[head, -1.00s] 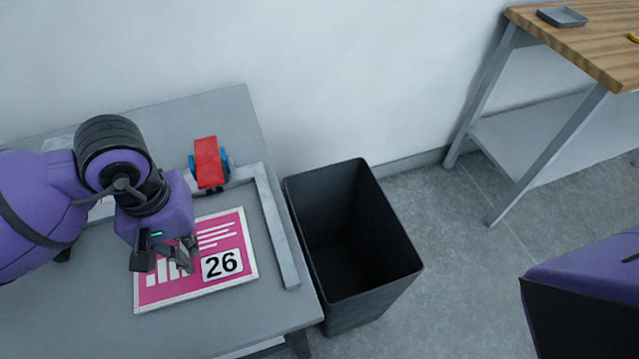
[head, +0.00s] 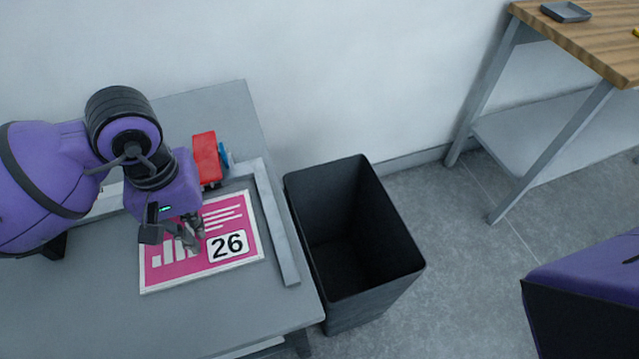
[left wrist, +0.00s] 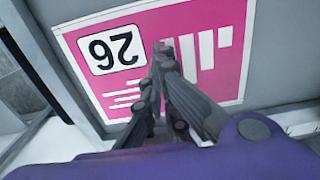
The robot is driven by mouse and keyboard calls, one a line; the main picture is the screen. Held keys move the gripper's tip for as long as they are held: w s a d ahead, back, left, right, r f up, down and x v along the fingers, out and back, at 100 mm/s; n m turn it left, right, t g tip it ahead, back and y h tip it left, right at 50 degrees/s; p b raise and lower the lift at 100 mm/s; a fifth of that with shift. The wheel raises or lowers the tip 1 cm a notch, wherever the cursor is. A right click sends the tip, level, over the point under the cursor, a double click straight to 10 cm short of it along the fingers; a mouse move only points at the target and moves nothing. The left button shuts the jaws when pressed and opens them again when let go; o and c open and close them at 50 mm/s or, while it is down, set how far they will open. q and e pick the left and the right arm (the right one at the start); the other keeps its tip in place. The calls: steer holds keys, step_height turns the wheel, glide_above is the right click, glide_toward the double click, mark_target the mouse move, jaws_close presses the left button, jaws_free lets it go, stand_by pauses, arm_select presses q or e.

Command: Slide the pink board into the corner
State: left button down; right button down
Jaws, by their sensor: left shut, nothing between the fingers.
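The pink board (head: 215,267), with a white border, white bars and lines and the number 26, lies flat on the grey table. A right rail (head: 276,230) and a back rail (head: 242,174) meet in a corner just beyond the board's far right end. The board's right edge is close to the right rail, with a narrow gap. My left gripper (head: 193,240) is shut and empty, its fingertips down at the board's face, which also shows in the left wrist view (left wrist: 205,80). Whether they touch cannot be told. My right gripper is not in view.
A red object with blue parts (head: 206,150) stands at the back rail, partly behind my left arm. A black open bin (head: 375,285) stands on the floor right of the table. A wooden-topped bench (head: 590,45) with a grey tray (head: 566,12) is at the far right.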

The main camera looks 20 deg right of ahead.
mark_target(210, 214)
arm_select(q)
steer(key=shift+w+d, duration=0.3)
steer(key=shift+w, duration=0.1)
steer(key=shift+w+d+f+b, duration=0.1)
steer(key=shift+w+d+b, duration=0.35)
steer(key=shift+w+b, duration=0.2)
steer(key=shift+w+d, duration=0.1)
steer(key=shift+w+d+b, duration=0.4)
steer(key=shift+w+d, duration=0.05)
steer(key=shift+w, duration=0.15)
steer(key=shift+r, duration=0.2)
